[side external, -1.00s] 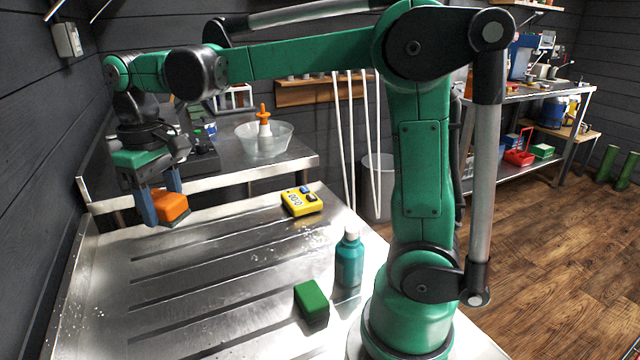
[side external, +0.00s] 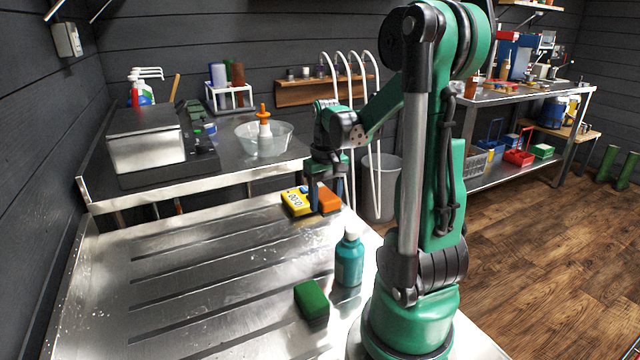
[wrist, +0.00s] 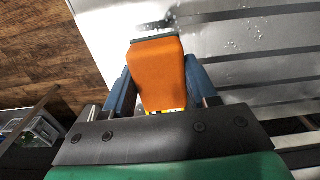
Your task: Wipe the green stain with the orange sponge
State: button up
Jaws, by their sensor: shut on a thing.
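The orange sponge (side external: 329,200) is in my gripper (side external: 326,190), near the table's back right edge in the side external view. In the wrist view the sponge (wrist: 157,75) sits between the two blue fingers of my gripper (wrist: 155,85), with a dark pad along its far edge. The gripper is shut on it. The sponge is just right of and partly in front of the yellow timer; I cannot tell whether they touch. I cannot make out a green stain on the steel table (side external: 200,250) in either view.
A yellow timer (side external: 296,202) is close beside my gripper. A teal bottle (side external: 349,262) stands upright near my base, and a green sponge (side external: 311,300) lies in front of it. White specks are scattered on the steel. The grooved left and middle of the table are clear.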

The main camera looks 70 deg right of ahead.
aim_at(330, 241)
jog(key=shift+s+d+f, duration=0.25)
jog(key=shift+s, duration=0.3)
jog(key=shift+f, duration=3.65)
jog(key=shift+w+d+f, duration=0.15)
jog(key=shift+w+d, duration=0.35)
jog(key=shift+w, duration=0.05)
jog(key=shift+w+d+f, duration=0.15)
jog(key=shift+w+d, duration=0.35)
grip_shut()
jog(key=shift+w+d+r, duration=0.15)
jog(key=shift+w+d, duration=0.05)
jog(key=shift+w, duration=0.05)
jog(key=shift+w+d, duration=0.2)
jog(key=shift+s+a, duration=0.3)
jog(key=shift+s, duration=0.05)
jog(key=shift+s+a, duration=0.25)
jog(key=shift+s, duration=0.05)
jog(key=shift+s+a, duration=0.8)
jog(key=shift+a, duration=0.05)
jog(key=shift+r, duration=3.9)
